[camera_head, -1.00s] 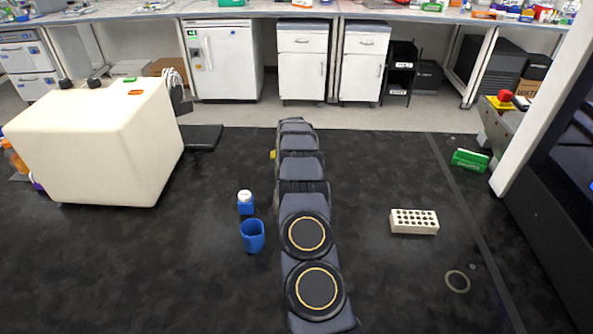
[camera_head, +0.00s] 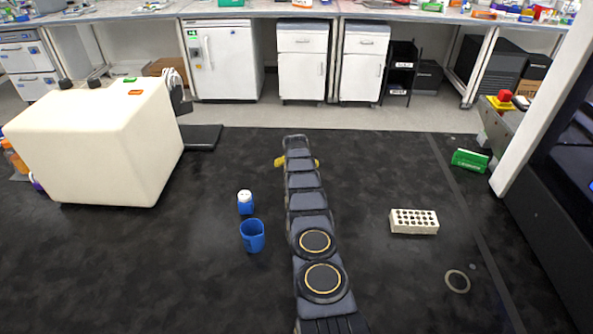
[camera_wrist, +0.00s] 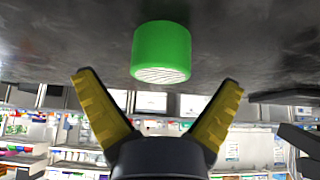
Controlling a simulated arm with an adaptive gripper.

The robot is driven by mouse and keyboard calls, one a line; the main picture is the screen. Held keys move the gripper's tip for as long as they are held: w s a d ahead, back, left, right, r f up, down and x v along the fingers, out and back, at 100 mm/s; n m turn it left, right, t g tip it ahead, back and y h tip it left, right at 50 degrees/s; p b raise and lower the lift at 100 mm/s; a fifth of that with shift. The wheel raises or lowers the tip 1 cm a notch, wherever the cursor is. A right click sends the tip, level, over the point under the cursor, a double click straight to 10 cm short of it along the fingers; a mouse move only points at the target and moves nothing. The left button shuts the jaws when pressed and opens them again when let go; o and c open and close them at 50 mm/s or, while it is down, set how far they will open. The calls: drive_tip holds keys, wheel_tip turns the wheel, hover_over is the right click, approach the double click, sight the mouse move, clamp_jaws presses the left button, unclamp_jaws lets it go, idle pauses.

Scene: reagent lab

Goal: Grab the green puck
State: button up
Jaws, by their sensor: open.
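The green puck (camera_wrist: 160,50) is a short green cylinder with a pale ridged end face. In the wrist view it sits on the dark surface, just beyond my fingertips and between their lines. My gripper (camera_wrist: 158,90) has two yellow fingers spread wide, with nothing between them. The puck is apart from both fingers. In the head view my gripper (camera_head: 297,161) shows only as yellow finger parts at the far end of my arm. The puck is not visible there, hidden behind my arm.
A blue cup (camera_head: 252,236) and a white-capped blue bottle (camera_head: 245,202) stand left of my arm. A white rack with holes (camera_head: 414,222) lies to the right. A cream machine (camera_head: 95,140) stands at the left and a green box (camera_head: 470,160) at the far right.

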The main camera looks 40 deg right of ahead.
drive_tip(key=c, duration=1.3)
